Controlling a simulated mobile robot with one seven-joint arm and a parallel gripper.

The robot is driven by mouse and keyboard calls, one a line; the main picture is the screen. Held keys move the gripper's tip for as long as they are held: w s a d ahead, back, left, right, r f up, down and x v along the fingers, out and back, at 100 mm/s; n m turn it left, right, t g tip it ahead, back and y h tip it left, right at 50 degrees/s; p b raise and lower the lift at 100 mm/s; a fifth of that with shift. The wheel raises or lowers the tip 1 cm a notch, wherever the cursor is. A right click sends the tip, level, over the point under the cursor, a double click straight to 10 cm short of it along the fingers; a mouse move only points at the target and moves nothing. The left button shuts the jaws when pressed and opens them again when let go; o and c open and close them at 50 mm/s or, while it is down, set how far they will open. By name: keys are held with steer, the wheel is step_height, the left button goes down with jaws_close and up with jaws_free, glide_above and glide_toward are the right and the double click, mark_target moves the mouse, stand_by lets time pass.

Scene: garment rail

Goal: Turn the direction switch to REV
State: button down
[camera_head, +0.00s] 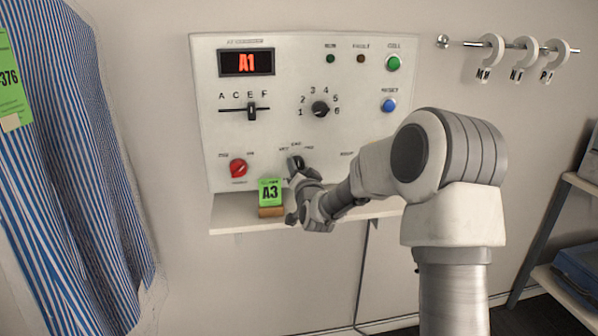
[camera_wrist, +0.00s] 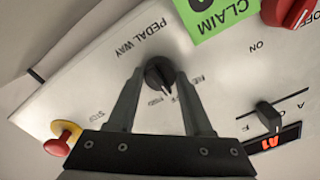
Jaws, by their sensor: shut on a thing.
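The direction switch is a small dark rotary knob (camera_wrist: 158,72) under the words PEDAL WAY in the wrist view, where the panel appears turned over. My gripper (camera_wrist: 157,76) is shut on it, one finger on each side. A white mark on the knob points roughly toward the middle of the small labels around it; these are too blurred to read surely. In the head view the knob (camera_head: 294,161) sits low on the white panel (camera_head: 205,110), partly hidden by my gripper (camera_head: 298,172).
A green A3 card (camera_head: 270,190) in a wooden block stands on the shelf (camera_head: 240,222), close left of my gripper. A red knob (camera_head: 238,168) is left of the switch. A red-and-yellow button (camera_wrist: 62,138) is nearby. Striped garments (camera_head: 75,170) hang at far left.

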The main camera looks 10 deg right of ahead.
steer(key=n+b, duration=0.7)
steer(key=b, duration=0.1)
steer(key=shift+n, duration=0.3)
stand_by(0.4)
steer(key=shift+c, duration=1.6)
jaws_free()
steer(key=shift+s, duration=0.15)
